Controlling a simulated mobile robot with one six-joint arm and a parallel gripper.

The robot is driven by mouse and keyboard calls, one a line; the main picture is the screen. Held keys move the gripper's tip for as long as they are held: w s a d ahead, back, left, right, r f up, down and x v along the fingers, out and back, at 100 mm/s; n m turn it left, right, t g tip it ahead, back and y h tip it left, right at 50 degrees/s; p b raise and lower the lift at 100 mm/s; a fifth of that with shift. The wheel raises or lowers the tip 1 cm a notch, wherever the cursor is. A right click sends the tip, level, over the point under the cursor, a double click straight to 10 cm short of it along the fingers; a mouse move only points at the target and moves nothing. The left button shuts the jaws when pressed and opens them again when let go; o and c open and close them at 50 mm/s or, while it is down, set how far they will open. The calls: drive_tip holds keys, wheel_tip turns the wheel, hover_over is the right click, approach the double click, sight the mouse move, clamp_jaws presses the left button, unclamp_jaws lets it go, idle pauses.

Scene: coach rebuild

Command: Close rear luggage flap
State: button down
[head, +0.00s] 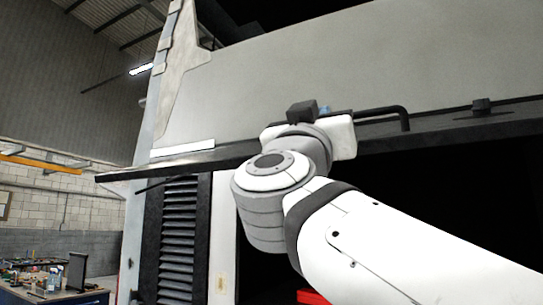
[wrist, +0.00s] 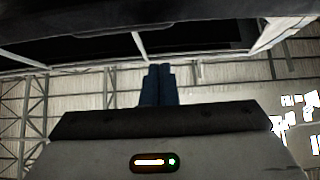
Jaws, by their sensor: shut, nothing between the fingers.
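The rear luggage flap (head: 400,60) is a broad grey panel with a dark lower edge, raised above a black opening in the head view. A black bar handle (head: 390,112) sits near its lower edge. My gripper (head: 325,110) is just left of the handle, in front of the flap's lower part; its body partly hides the fingers, and contact cannot be told. In the wrist view, its blue fingers (wrist: 158,84) are together with nothing visible between them. A dark edged panel (wrist: 140,38) crosses the top of that view, beyond the fingertips.
The luggage bay (head: 440,195) below the flap is dark, with a red thing (head: 312,297) low inside. A black louvred grille (head: 178,240) is left of the opening. A cluttered workbench (head: 50,285) stands at far left. The wrist view shows roof beams (wrist: 110,85).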

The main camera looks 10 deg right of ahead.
drive_tip(key=shift+w+d+f, duration=0.2)
drive_tip(key=shift+w+f, duration=0.1)
drive_tip(key=shift+f, duration=0.25)
drive_tip(key=shift+w+d+f, duration=0.2)
drive_tip(key=shift+w+f, duration=0.1)
drive_tip(key=shift+f, duration=0.25)
drive_tip(key=shift+w+d+f, duration=0.2)
drive_tip(key=shift+w+f, duration=0.1)
drive_tip(key=shift+f, duration=0.25)
